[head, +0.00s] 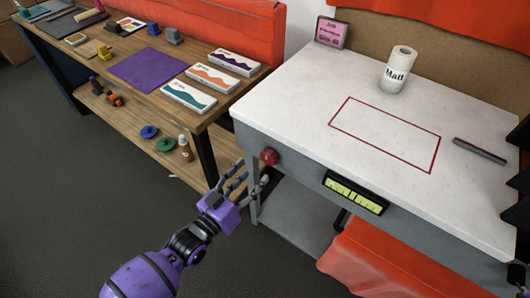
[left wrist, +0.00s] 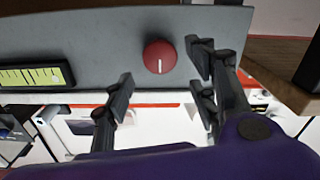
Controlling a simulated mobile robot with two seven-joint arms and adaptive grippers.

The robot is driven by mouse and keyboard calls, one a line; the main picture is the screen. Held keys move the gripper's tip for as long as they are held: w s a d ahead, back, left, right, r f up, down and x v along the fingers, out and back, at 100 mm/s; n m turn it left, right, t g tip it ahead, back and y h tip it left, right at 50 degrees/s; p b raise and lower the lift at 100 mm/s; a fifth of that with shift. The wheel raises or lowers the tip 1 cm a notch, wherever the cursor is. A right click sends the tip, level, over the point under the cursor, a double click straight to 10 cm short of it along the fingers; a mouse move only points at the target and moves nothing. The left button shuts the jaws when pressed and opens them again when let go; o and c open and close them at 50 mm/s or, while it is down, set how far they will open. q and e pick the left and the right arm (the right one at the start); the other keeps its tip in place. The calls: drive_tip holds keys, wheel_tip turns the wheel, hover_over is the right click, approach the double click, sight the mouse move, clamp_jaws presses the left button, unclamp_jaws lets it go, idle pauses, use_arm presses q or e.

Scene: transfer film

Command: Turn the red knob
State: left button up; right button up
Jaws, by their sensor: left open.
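The red knob (head: 268,156) is on the grey front panel of the white-topped table, near its left corner. It also shows in the left wrist view (left wrist: 160,57), round, with a white mark line on its face. My left gripper (head: 250,178) is open and empty, just in front of and below the knob in the head view. In the left wrist view the spread fingers (left wrist: 158,82) lie on both sides of the knob, apart from it.
A yellow-green display (head: 356,192) sits on the panel right of the knob, above a red cloth (head: 385,262). The white tabletop (head: 300,100) holds a roll labelled Matt (head: 398,70) and a dark bar (head: 480,151). A wooden bench (head: 120,95) with boxes stands left.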

sight(268, 161)
use_arm(q)
drive_tip(key=shift+w+d+r, duration=0.15)
drive_tip(key=shift+w+d, duration=0.15)
drive_tip(key=shift+d, duration=0.2)
drive_tip(key=shift+w+d+r, duration=0.15)
drive_tip(key=shift+w+d, duration=0.1)
drive_tip(key=shift+d, duration=0.2)
drive_tip(key=x, duration=0.4)
drive_tip(key=shift+w+a+f, duration=0.15)
drive_tip(key=shift+a+f, duration=0.05)
drive_tip(key=shift+w+d, duration=0.3)
drive_tip(key=shift+w, duration=0.05)
use_arm(e)
drive_tip(key=shift+s+d, duration=0.2)
drive_tip(key=shift+s, duration=0.3)
use_arm(q)
drive_tip(key=c, duration=1.1)
use_arm(e)
drive_tip(key=shift+s, duration=0.25)
